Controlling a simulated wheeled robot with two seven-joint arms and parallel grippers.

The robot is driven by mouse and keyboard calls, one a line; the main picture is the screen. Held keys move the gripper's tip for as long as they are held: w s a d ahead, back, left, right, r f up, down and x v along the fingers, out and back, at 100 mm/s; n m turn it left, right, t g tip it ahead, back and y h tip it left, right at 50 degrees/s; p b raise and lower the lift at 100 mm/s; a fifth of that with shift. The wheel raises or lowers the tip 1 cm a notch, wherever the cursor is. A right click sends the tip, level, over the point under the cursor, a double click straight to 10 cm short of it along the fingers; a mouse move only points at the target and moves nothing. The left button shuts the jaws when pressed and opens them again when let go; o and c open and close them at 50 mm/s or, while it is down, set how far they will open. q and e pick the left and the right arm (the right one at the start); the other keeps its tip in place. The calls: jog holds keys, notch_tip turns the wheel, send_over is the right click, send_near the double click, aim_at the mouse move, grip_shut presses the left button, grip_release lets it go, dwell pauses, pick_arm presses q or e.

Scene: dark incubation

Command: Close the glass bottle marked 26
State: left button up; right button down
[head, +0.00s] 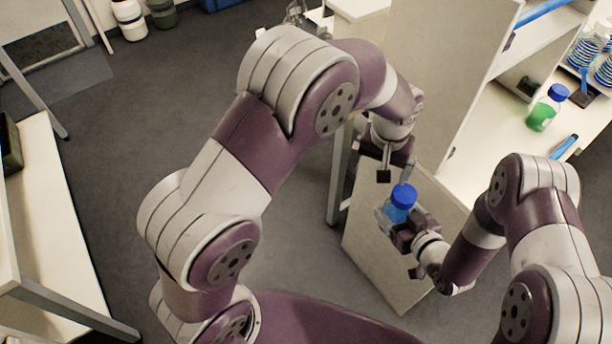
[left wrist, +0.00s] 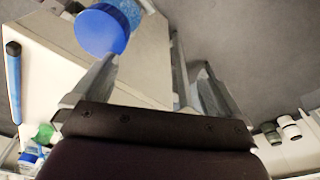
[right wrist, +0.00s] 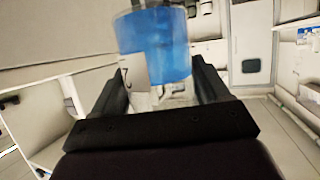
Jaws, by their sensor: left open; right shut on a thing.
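A glass bottle with blue contents and a blue cap (head: 403,195) is held in the air by my right gripper (head: 393,221), whose fingers are shut around its body. In the right wrist view the bottle (right wrist: 165,45) stands between the fingers, with a pale label showing a partly readable mark like a 2. My left gripper (head: 395,174) is open and empty, just above the bottle. In the left wrist view the cap (left wrist: 100,30) lies beyond the fingertips, toward the left finger. The cap sits at the bottle's top; I cannot tell how tightly.
A bottle with green contents and a blue cap (head: 542,113) stands on the white bench at right, with a blue pen-like tool (head: 563,147) near it. A rack with blue-and-white items (head: 588,48) is behind. A pale panel (head: 372,245) stands below the held bottle.

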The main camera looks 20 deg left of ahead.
pick_arm(q)
jog(key=a+f, duration=1.1)
jog(key=a, duration=0.5)
jog(key=shift+s+a+f+n, duration=0.15)
jog(key=shift+s+f+n, duration=0.05)
jog(key=shift+s+n, duration=0.25)
